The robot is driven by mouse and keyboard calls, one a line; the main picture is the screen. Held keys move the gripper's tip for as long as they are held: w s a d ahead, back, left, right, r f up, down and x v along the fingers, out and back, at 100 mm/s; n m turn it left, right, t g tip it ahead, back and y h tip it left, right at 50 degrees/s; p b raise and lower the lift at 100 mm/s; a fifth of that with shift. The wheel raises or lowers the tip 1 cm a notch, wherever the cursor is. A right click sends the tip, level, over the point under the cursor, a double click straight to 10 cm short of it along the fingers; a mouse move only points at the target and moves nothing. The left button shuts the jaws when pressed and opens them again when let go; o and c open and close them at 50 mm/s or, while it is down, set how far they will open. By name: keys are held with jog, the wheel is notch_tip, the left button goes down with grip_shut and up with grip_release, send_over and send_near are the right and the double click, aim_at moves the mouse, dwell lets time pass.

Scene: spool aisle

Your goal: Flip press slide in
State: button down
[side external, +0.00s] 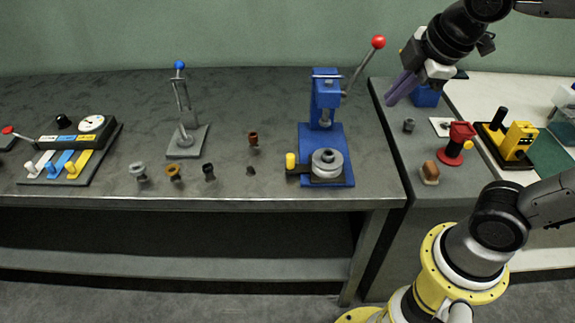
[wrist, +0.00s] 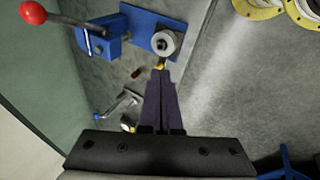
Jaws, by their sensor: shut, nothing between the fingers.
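The blue press (side external: 326,95) stands at the right end of the grey bench, its red-ball lever (side external: 378,42) raised to the upper right. On its base is a round grey disc-like piece (side external: 328,160) on a dark slide plate (side external: 301,170). The slide's yellow knob (side external: 291,160) sticks up left of the base. My gripper (side external: 391,101) is shut and empty, high to the right of the press, apart from it. In the wrist view, the shut fingers (wrist: 160,76) overlap the line of sight to the yellow knob, with the grey disc (wrist: 165,43) beyond.
Small spools and plugs (side external: 174,172) stand at the bench front. A blue-ball lever stand (side external: 187,128) and a gauge panel with coloured levers (side external: 70,150) are further left. A red fixture (side external: 458,142) and a yellow-black device (side external: 515,140) occupy the right table.

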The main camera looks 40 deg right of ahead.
aim_at(316, 163)
jog(key=w+a+f+n+g, duration=0.1)
jog(key=w+a+f+n, duration=0.15)
jog(key=w+n, duration=0.45)
jog(key=w+a+f+n+g+h, duration=0.2)
jog(key=w+a+f+n, duration=0.4)
jog(key=a+f, duration=0.6)
jog(key=shift+w+a+f, duration=0.35)
jog(key=shift+w+f, duration=0.4)
jog(key=shift+w, duration=0.2)
jog(key=shift+f, duration=0.1)
jog(key=x, duration=0.9)
jog(key=shift+d+f, duration=0.25)
jog(key=shift+f, duration=0.1)
jog(key=d, duration=0.1)
jog(key=w+d, duration=0.1)
jog(key=shift+w+d, duration=0.3)
jog(key=shift+d, duration=0.05)
jog(key=shift+w+d, duration=0.25)
jog(key=shift+d, duration=0.15)
